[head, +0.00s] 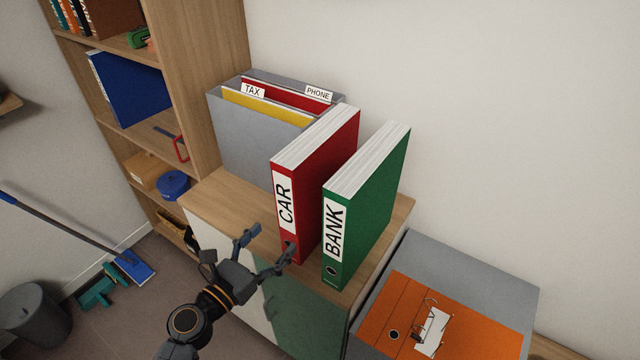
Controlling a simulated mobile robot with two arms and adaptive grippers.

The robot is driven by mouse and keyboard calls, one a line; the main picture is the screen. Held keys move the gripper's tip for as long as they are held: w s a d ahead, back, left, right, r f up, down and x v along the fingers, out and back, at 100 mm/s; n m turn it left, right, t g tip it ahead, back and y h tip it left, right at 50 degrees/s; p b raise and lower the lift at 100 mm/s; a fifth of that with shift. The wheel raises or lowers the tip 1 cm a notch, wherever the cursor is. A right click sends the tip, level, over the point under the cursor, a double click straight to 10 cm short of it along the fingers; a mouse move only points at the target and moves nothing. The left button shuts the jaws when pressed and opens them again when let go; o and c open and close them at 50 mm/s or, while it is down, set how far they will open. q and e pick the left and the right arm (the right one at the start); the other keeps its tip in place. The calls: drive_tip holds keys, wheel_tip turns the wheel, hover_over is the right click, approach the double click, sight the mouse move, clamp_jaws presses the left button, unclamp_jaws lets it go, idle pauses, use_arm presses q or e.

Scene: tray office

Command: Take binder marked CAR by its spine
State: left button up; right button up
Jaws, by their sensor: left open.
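The red binder marked CAR (318,172) stands upright on the wooden cabinet top, its white-labelled spine facing me. The green binder marked BANK (374,200) stands upright just to its right, with a narrow gap between them. My left gripper (268,243) is open and empty, in front of the CAR spine and low, near its bottom end. One finger lies close to the lower spine in the picture; I cannot tell whether it touches. My right gripper is not in view.
A grey file box (235,140) with TAX and PHONE folders stands behind the CAR binder. A wooden shelf (205,80) rises at left. An orange binder (455,318) lies on a grey surface at lower right. The cabinet top (222,205) is clear left of CAR.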

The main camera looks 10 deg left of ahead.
sight(287, 225)
use_arm(q)
drive_tip(key=p+x, duration=0.1)
drive_tip(key=x, duration=0.5)
drive_tip(key=shift+w, duration=0.3)
drive_tip(key=shift+w+d+p, duration=0.2)
drive_tip(key=shift+w+p, duration=0.1)
drive_tip(key=shift+w, duration=0.2)
drive_tip(key=p+x, duration=0.1)
drive_tip(key=x, duration=0.3)
drive_tip(key=shift+w+d+f, duration=0.15)
drive_tip(key=shift+w, duration=0.25)
drive_tip(key=shift+c, duration=0.5)
drive_tip(key=c, duration=1.5)
clamp_jaws()
